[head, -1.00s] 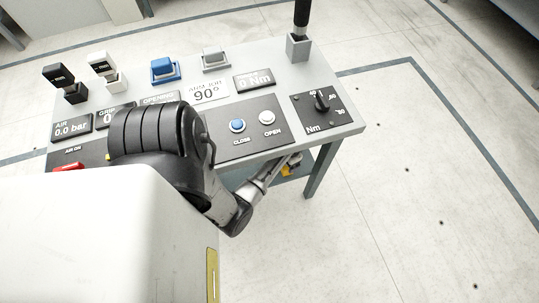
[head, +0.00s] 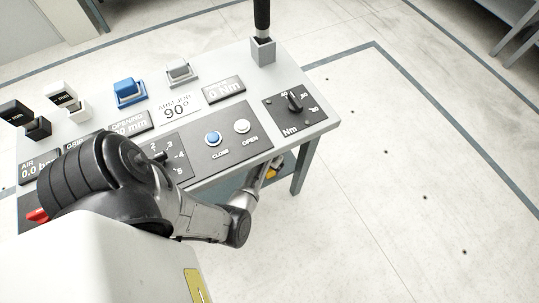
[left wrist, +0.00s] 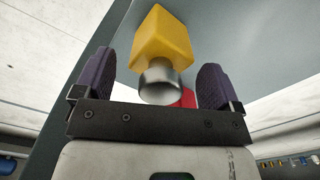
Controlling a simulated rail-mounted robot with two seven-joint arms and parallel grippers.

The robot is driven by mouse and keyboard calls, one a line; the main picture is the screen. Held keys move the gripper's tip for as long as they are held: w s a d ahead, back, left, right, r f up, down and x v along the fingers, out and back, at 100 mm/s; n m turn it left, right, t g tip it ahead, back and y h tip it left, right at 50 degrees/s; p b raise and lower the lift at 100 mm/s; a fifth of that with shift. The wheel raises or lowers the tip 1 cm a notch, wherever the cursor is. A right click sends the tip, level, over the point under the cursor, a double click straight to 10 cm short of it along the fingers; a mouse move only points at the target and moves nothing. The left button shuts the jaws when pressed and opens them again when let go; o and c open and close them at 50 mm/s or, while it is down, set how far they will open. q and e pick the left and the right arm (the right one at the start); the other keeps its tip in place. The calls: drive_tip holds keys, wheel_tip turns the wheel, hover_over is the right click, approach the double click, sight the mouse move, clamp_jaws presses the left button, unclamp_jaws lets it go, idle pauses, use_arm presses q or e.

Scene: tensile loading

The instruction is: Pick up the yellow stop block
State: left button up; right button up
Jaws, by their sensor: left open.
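The yellow stop block (left wrist: 163,38) shows in the left wrist view with a short silver cylinder (left wrist: 160,82) on its near end. My left gripper (left wrist: 157,64) is open, with one dark purple finger on each side of the block and cylinder. Gaps show between the fingers and the cylinder, so nothing is gripped. In the head view my left arm reaches down past the table's front edge, and the hand is mostly hidden below the tabletop. A small yellow patch (head: 272,174) shows there, too small to identify surely. My right gripper is in neither view.
The grey table (head: 316,118) carries a control panel with a blue button (head: 213,138), a white button (head: 242,126) and a torque dial (head: 294,101). A black-handled tool stands in a grey holder (head: 263,52). A red object (left wrist: 187,98) lies behind the cylinder. Floor right of the table is clear.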

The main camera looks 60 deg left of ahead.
use_arm(q)
drive_tip(key=shift+f, duration=0.75)
drive_tip(key=shift+r, duration=0.1)
drive_tip(key=c, duration=1.5)
drive_tip(key=shift+c, duration=0.3)
drive_tip(key=shift+r, duration=0.1)
